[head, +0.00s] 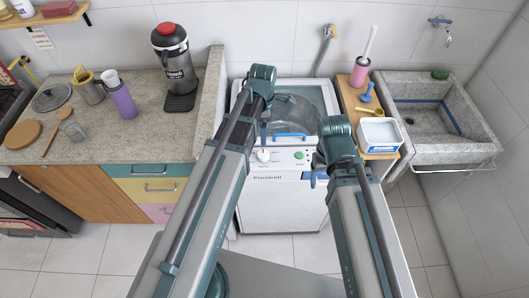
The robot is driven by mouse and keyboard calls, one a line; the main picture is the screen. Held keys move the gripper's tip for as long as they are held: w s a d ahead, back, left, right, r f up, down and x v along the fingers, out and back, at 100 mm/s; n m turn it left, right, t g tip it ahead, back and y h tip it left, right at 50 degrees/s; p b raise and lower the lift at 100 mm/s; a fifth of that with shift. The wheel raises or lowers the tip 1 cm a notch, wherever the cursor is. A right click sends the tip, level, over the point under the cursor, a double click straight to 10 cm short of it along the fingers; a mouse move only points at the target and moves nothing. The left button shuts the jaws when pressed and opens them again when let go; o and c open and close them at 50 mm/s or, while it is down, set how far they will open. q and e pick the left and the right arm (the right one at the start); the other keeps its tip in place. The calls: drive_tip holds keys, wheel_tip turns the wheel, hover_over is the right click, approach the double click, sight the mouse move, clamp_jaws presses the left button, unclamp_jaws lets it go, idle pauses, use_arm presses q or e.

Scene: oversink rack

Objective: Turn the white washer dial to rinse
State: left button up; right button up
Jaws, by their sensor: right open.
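My right gripper (314,177) is open and empty in front of the panel's right end, below a green button (298,155).
A stone counter (130,130) with a coffee maker (176,70), purple bottle (120,97) and pots is at left. At right, a wooden shelf (352,104) holds a white tub (380,136) beside a stone sink (435,115). Tiled floor lies in front.

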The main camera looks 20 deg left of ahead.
sight(263, 153)
use_arm(q)
wheel_tip(263, 153, down, 14)
drive_tip(key=b, duration=1.3)
drive_tip(key=shift+r, duration=0.25)
drive_tip(key=shift+r, duration=0.1)
drive_tip(key=c, duration=1.4)
